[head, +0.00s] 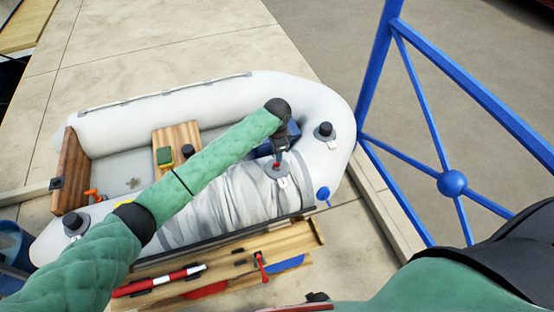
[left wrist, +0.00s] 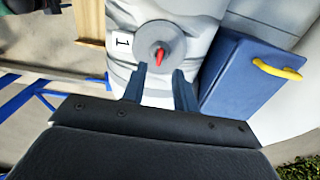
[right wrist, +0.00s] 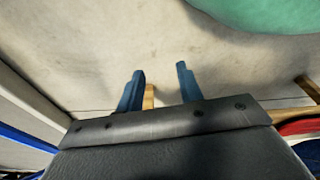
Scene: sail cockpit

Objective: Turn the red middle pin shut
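The red pin (left wrist: 162,54) sits in a round grey valve (left wrist: 172,38) on the white inflatable tube (left wrist: 200,14). In the left wrist view it lies just beyond my left gripper (left wrist: 160,74), slanting slightly to the right. The left fingers are open, one on each side below the pin, and appear not to touch it. In the head view my left gripper (head: 282,150) hangs over the red pin (head: 277,164) and partly hides its valve. My right gripper (right wrist: 160,70) is open and empty above the pale floor. It cannot be made out in the head view.
A blue box (left wrist: 238,72) with a yellow handle stands right beside the left fingers. A wooden board (head: 225,268) with red and blue items lies in front. Blue railing (head: 450,183) stands at right.

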